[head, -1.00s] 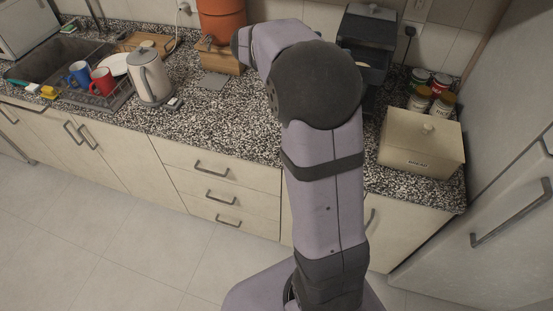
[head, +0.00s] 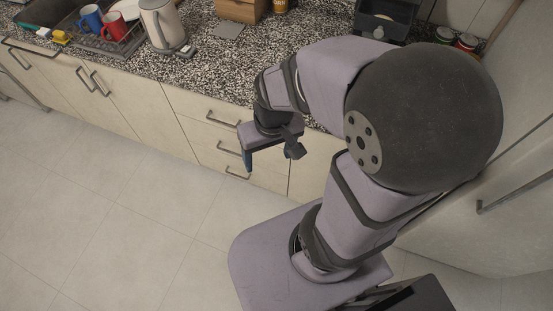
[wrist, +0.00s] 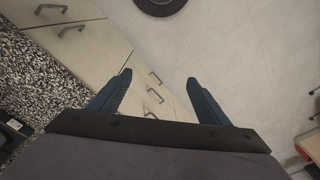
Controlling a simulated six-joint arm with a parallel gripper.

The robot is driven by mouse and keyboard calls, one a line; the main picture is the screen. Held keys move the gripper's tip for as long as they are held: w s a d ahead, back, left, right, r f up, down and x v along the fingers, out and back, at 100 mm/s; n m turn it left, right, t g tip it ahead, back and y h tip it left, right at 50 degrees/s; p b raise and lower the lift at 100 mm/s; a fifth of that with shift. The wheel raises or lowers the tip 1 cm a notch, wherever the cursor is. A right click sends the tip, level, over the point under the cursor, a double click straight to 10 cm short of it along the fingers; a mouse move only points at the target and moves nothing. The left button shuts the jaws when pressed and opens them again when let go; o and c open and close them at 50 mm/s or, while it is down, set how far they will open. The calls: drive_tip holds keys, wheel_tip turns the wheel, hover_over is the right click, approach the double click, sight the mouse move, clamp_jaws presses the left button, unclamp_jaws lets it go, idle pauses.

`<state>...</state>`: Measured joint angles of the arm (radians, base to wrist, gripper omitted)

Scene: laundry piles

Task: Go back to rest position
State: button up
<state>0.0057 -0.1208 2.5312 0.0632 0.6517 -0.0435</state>
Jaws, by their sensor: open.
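My gripper (head: 246,162) hangs in front of the drawer fronts, below the counter edge, with the arm folded back toward my base. In the wrist view its two dark blue fingers (wrist: 158,90) are spread wide apart with nothing between them. They point down toward the pale tiled floor and the drawer fronts. The gripper holds nothing.
The speckled counter (head: 200,62) runs along the top, with a kettle (head: 163,25), a blue mug (head: 91,18), a red mug (head: 115,25) and jars at the right. Drawers (head: 220,138) with protruding handles stand close to my gripper. The tiled floor (head: 110,200) at left is clear.

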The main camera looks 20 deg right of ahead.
drive_tip(key=s, duration=0.1)
drive_tip(key=s+d+g, duration=0.1)
drive_tip(key=shift+s+f, duration=0.2)
drive_tip(key=shift+s, duration=0.2)
drive_tip(key=shift+a, duration=0.1)
idle(1.0)
